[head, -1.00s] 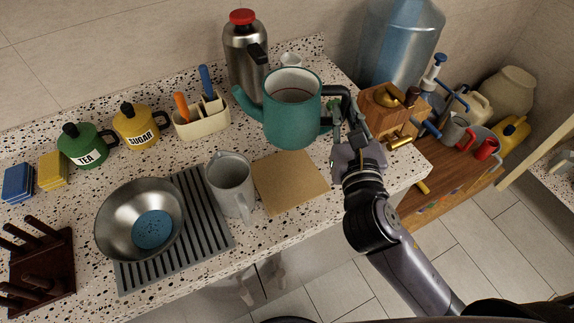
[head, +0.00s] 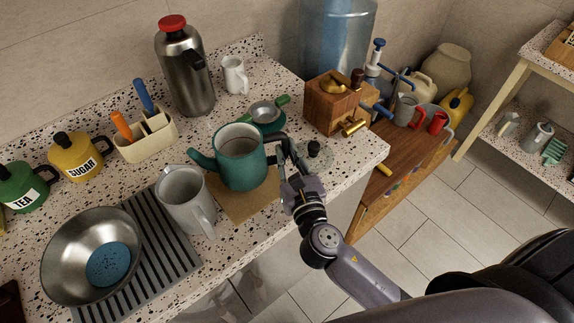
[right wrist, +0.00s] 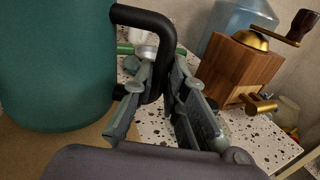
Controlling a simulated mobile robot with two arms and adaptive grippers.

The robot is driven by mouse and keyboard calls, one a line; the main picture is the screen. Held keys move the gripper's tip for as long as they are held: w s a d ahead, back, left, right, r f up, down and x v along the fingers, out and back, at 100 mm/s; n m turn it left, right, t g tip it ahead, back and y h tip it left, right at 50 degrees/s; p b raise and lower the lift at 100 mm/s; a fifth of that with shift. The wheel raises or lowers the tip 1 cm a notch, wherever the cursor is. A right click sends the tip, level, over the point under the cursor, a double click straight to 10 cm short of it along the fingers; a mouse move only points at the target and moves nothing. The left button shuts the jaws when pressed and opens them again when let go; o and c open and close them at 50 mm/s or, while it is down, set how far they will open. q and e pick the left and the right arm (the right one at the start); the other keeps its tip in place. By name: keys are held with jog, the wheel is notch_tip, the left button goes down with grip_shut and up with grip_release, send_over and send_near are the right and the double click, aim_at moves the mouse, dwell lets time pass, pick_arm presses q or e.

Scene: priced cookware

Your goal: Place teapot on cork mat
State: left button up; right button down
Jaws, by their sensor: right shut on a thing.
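The teal teapot (head: 240,160), lidless with a black handle and a spout to the left, stands upright over the cork mat (head: 245,207). It hides the mat's back part. My right gripper (head: 279,153) is shut on the teapot's handle, on its right side. In the right wrist view, the handle (right wrist: 156,30) runs between the fingers (right wrist: 165,75), and the teapot body (right wrist: 55,65) is at left with the mat (right wrist: 25,150) below. The teapot's base looks at or very near the mat; contact is not clear. My left gripper is not in view.
A grey pitcher (head: 184,196) stands close left of the mat, beside a steel bowl (head: 70,250) on a striped rack. A small strainer (head: 263,111) is behind the teapot. A black-knobbed lid (head: 314,154) and wooden grinder (head: 334,104) are to the right.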

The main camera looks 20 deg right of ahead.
jog(key=shift+f+b, duration=0.45)
jog(key=shift+f, duration=1.3)
jog(key=shift+f, duration=0.1)
jog(key=c, duration=1.6)
grip_release()
jog(key=shift+s, duration=0.1)
jog(key=s+b, duration=0.3)
jog(key=s, duration=0.9)
jog(key=shift+a+b, duration=0.3)
jog(key=shift+b, duration=0.05)
